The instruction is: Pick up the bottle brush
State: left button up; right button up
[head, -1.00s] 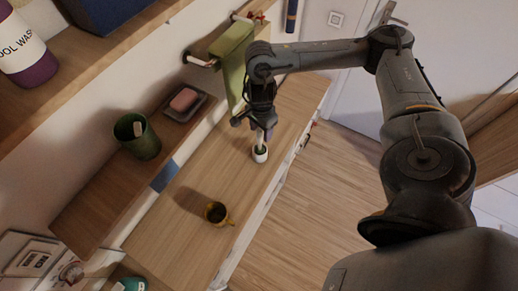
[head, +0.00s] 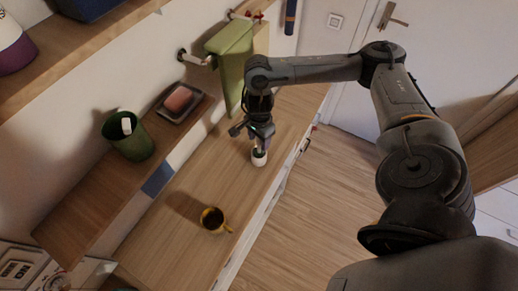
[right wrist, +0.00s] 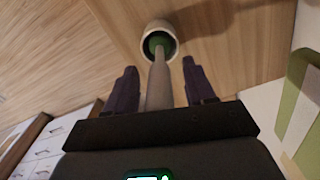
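The bottle brush (right wrist: 158,88) stands upright in a small white cup (head: 259,159) on the wooden counter. In the right wrist view its pale handle points toward me, and its green lower part sits inside the cup (right wrist: 146,41). My right gripper (head: 262,144) is above the cup, pointing down. In the right wrist view the dark fingers of that gripper (right wrist: 160,82) are apart, one on each side of the handle, with gaps visible. In the head view the gripper hides most of the brush. My left gripper is not in view.
A yellow mug (head: 213,219) stands on the counter (head: 185,235) nearer the camera. A green towel (head: 232,62) hangs beside the gripper. A wooden shelf (head: 90,205) holds a green cup (head: 128,136) and a soap dish (head: 180,101). The counter between mug and brush is clear.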

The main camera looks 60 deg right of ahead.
grip_shut()
notch_tip(320, 180, up, 10)
jog(key=p, duration=0.7)
dwell(0.4)
